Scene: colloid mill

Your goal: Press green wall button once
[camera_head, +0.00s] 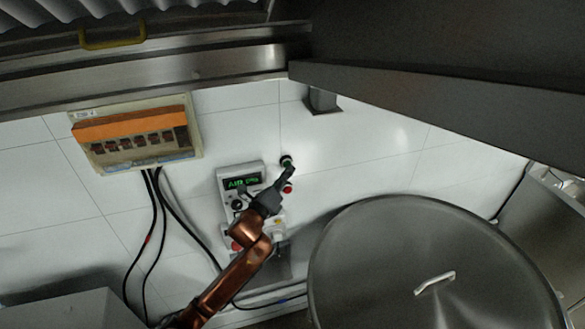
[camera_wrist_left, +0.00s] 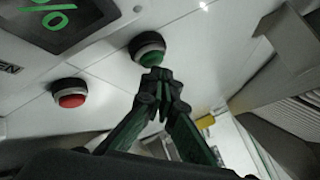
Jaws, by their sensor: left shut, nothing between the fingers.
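The green wall button (camera_head: 286,160) is a small round green cap in a dark ring on the white tiled wall. It also shows in the left wrist view (camera_wrist_left: 150,54), just beyond the fingertips. A red button (camera_wrist_left: 70,92) is to its left there and below it in the head view (camera_head: 288,188). My left gripper (camera_head: 290,170) is shut and empty, its tips at the lower edge of the green button. In the left wrist view, the tips (camera_wrist_left: 158,78) overlap the button's lower side; I cannot tell whether they touch it. My right gripper is not in view.
A control panel with a green display (camera_head: 243,183) is left of the gripper. A breaker box with an orange cover (camera_head: 130,124) hangs farther left, with black cables below. A large round metal lid (camera_head: 400,240) stands at lower right. A dark metal hood (camera_head: 440,90) overhangs the upper right.

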